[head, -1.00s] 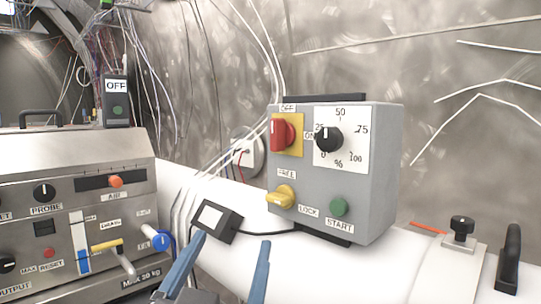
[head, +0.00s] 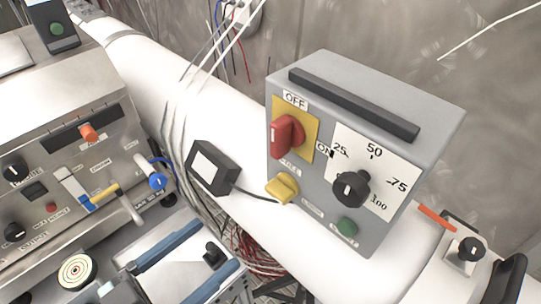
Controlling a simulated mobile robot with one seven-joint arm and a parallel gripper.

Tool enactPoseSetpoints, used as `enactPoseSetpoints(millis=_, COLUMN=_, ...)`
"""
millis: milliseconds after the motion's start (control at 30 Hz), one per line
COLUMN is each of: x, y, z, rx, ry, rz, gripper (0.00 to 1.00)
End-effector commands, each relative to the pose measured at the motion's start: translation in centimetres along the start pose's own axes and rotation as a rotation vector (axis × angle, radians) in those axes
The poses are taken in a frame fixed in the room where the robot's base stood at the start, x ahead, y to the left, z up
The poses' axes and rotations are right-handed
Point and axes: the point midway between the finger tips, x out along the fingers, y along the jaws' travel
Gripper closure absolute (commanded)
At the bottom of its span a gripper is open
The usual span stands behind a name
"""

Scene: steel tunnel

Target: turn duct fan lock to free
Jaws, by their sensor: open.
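The grey control box (head: 437,105) stands on the white duct at the right, with a black handle on top. The yellow lock knob (head: 282,189) is low on the left of its front face, below the red switch. The label above the knob is partly covered; a small label lies to its lower right. I cannot tell for sure which label the knob points at.
The red OFF/ON switch (head: 286,137), black percent dial (head: 351,189) and green START button (head: 347,226) are close to the knob. A small black box (head: 213,167) with a cable sits left of it. A metal instrument panel (head: 60,150) fills the left.

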Motion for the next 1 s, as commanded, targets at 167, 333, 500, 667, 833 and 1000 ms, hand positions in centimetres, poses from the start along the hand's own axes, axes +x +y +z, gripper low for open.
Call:
enactPoseSetpoints(millis=167, x=1.6, y=0.2, z=-0.2, rx=-0.001, ry=0.003, rz=0.006, gripper=0.15)
enactPoseSetpoints(millis=333, x=5.0, y=0.2, z=-0.4, rx=-0.002, ry=0.003, rz=0.008, gripper=0.15)
enactPoseSetpoints(millis=500, x=8.6, y=0.2, z=-0.4, rx=-0.001, ry=0.002, rz=0.006, gripper=0.15)
enactPoseSetpoints(millis=667, x=11.1, y=0.1, z=-0.3, rx=0.0, ry=0.002, rz=0.004, gripper=0.15)
enactPoseSetpoints(millis=833, x=12.6, y=0.1, z=-0.1, rx=0.0, ry=0.002, rz=0.003, gripper=0.15)
enactPoseSetpoints(millis=1000, x=12.9, y=0.1, z=0.0, rx=0.001, ry=0.002, rz=0.001, gripper=0.15)
